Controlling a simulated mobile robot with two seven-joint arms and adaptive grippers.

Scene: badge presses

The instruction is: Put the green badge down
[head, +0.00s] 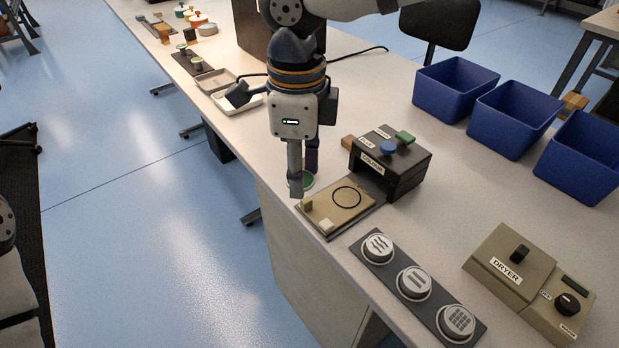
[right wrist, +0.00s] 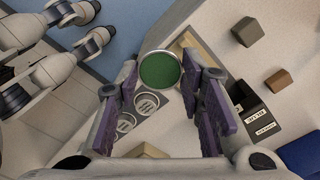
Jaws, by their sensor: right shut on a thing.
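My right gripper (head: 303,185) points down at the front left corner of the press plate. It is shut on the green badge (right wrist: 160,70), a round green disc with a pale rim, held between the fingertips (right wrist: 160,75). In the head view the badge (head: 306,180) is partly hidden behind a finger. The tan press plate (head: 362,213) carries a black ring and small blocks; its ring circle is empty. The black press (head: 405,172) with blue and green knobs stands behind it. My left gripper is not in view.
A dark strip with three round patterned dies (head: 413,283) lies in front of the plate. A tan dryer (head: 508,262) stands to the right. Three blue bins (head: 455,88) line the far right. A shallow white tray (head: 250,101) lies farther up the table's left edge.

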